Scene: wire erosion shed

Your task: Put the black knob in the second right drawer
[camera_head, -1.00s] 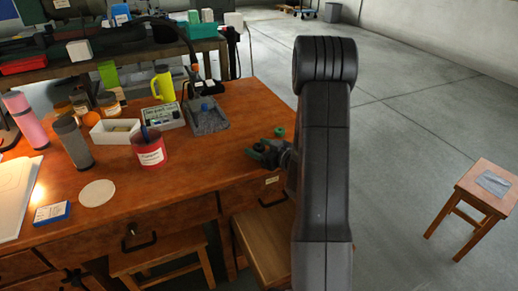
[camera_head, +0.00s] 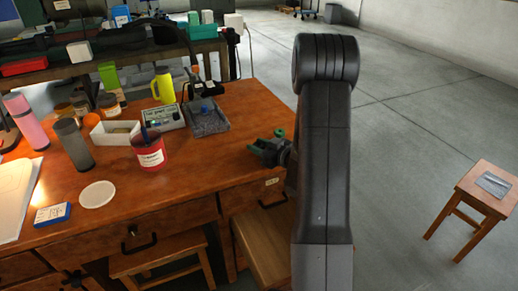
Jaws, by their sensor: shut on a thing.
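My gripper (camera_head: 269,147) shows at the left side of my arm, above the right end of the wooden desk. Its green-tipped jaws are shut on a small dark thing, which I take to be the black knob; the jaws hide most of it and its outline is unclear. Below the desk's right end is a drawer front with a small label and a dark handle (camera_head: 273,205).
The desk (camera_head: 190,175) holds a red labelled pot (camera_head: 151,155), a white tray (camera_head: 115,133), a grey tray (camera_head: 207,120), a yellow flask (camera_head: 164,86) and a white disc (camera_head: 97,194). A wooden stool (camera_head: 484,192) stands on the open floor at right.

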